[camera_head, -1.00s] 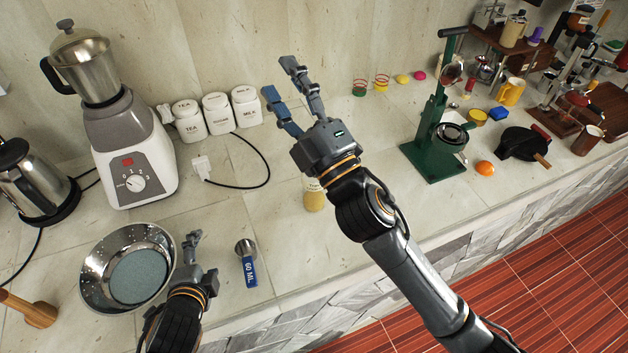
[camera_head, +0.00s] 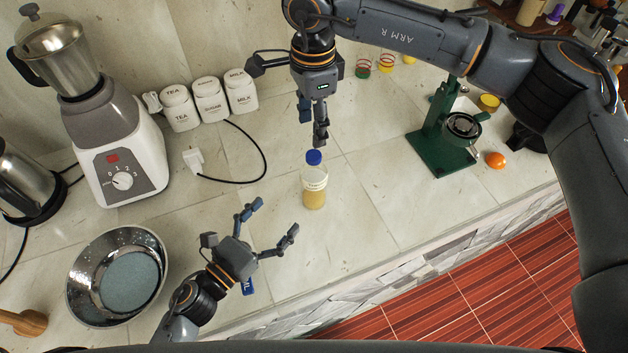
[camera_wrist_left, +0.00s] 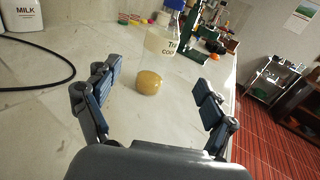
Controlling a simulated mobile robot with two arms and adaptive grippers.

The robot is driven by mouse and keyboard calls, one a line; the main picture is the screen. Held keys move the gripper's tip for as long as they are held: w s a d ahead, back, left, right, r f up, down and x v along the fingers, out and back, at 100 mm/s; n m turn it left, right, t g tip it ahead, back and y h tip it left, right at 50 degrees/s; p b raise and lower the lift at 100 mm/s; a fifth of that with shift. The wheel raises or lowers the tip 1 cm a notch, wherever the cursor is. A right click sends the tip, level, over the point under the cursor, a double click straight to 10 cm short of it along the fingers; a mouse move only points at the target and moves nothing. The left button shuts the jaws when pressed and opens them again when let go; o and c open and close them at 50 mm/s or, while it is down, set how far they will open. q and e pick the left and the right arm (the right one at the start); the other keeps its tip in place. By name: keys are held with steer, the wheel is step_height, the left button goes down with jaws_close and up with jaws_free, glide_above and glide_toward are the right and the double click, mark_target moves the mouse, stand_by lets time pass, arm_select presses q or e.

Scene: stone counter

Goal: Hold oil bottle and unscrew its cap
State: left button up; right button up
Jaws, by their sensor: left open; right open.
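The oil bottle (camera_head: 314,190) stands upright on the counter, clear with yellowish oil, a pale label and a blue cap (camera_head: 314,157). In the left wrist view the bottle (camera_wrist_left: 150,82) stands ahead between the open fingers, its top cut off by the frame. My left gripper (camera_head: 272,220) is open and empty, to the lower left of the bottle and apart from it. My right gripper (camera_head: 313,128) points down, open, just above the cap with a small gap visible.
A steel colander (camera_head: 75,290) sits at left beside a blender (camera_head: 118,150). White canisters (camera_head: 210,105) and a black cable (camera_head: 262,160) lie behind. A green press (camera_head: 432,140) stands right. The counter's front edge is near.

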mark_target(314, 176)
arm_select(q)
steer(key=x, duration=1.3)
steer(key=shift+w+d, duration=0.2)
steer(key=shift+d, duration=0.15)
jaws_close()
